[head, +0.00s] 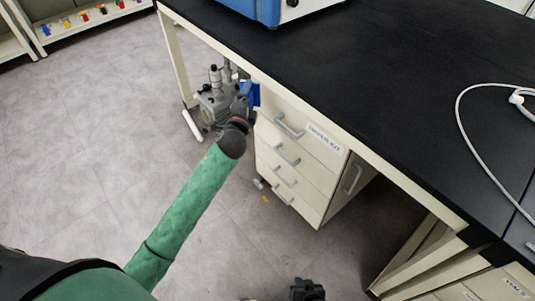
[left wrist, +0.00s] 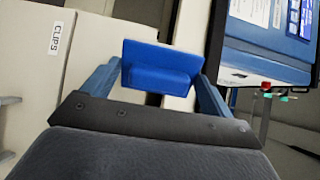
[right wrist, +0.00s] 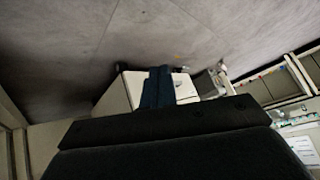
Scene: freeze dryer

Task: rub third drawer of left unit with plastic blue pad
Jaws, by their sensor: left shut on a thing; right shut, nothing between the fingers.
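The plastic blue pad (head: 256,95) is held in my left gripper (head: 244,97), beside the upper far corner of the left drawer unit. In the left wrist view the pad (left wrist: 160,62) sits between the two fingers. I cannot tell whether it touches the unit. The left unit (head: 300,130) is cream with grey bar handles; its third drawer (head: 298,186) is below and right of the pad and looks closed. A label reading CLIPS (left wrist: 56,38) shows in the left wrist view. My right gripper (head: 307,290) is low at the bottom edge; its fingers (right wrist: 158,86) are together and empty.
A black worktop (head: 370,90) overhangs the unit, with a blue device (head: 270,10) on it. A grey metal apparatus (head: 215,98) stands behind my left gripper. A white cable (head: 470,125) lies at right. Grey floor (head: 90,140) is open at left.

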